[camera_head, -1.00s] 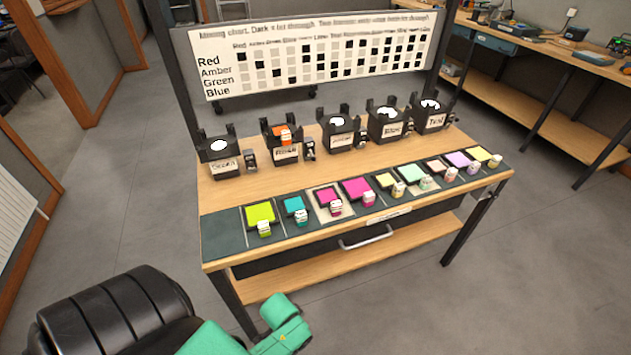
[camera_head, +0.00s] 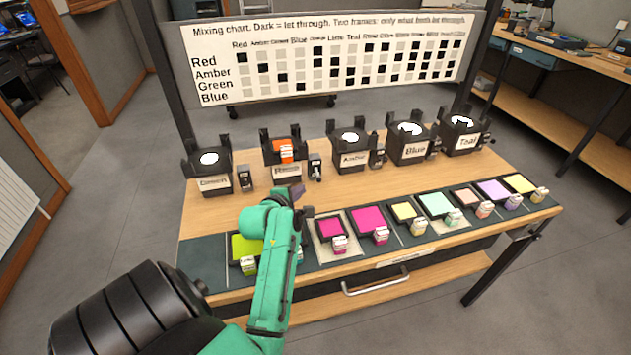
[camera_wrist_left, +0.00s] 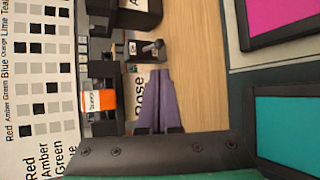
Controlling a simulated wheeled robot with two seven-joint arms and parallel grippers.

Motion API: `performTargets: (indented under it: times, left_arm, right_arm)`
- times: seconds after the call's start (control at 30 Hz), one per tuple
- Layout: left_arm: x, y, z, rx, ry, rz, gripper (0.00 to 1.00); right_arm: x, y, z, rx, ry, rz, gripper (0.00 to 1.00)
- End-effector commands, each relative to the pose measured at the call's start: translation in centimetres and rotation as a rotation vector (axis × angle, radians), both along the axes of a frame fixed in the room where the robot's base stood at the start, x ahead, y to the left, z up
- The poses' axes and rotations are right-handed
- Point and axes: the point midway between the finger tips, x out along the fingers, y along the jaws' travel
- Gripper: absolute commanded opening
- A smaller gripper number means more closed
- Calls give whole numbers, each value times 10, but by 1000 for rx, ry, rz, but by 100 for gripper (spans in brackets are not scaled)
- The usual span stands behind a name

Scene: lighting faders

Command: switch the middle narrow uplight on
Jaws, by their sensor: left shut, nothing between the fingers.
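Several black uplights stand in a row at the back of the wooden bench; their labels appear to read Green (camera_head: 213,183), Rose (camera_head: 287,171), Amber (camera_head: 352,159), Blue (camera_head: 411,150) and Teal (camera_head: 465,141). Each has a small switch box at its right. The Rose switch box (camera_head: 315,170) also shows in the left wrist view, with a small lever (camera_wrist_left: 152,47). My left gripper (camera_head: 298,190) is in front of the Rose uplight. Its purple fingers (camera_wrist_left: 158,76) are shut and empty, pointing towards that switch box, apparently apart from it. I cannot tell the lever's setting. My right gripper is out of view.
Coloured filter frames with tags, such as a magenta one (camera_head: 370,219), line the bench front. My left arm hides part of that row. An orange tag (camera_head: 286,150) sits in the Rose uplight. A mixing chart (camera_head: 330,60) stands behind. Bare wood (camera_head: 390,186) lies between the rows.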

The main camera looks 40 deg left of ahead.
Motion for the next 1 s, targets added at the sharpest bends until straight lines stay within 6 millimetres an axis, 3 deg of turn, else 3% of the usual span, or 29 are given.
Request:
performTargets:
  times: [0.1, 0.2, 0.5, 0.73, 1.0]
  left_arm:
    - [0, 0, 1, 2, 2, -1, 0]
    - [4, 1, -1, 2, 3, -3, 0]
    - [51, 17, -24, 4, 3, -4, 0]
    - [82, 28, -38, 4, 4, -4, 0]
    - [86, 29, -40, 4, 4, -3, 0]
  right_arm:
    - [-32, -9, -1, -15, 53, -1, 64]
    - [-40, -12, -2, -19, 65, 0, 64]
    - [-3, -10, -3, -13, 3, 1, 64]
    - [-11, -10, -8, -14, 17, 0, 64]
    - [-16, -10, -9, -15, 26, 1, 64]
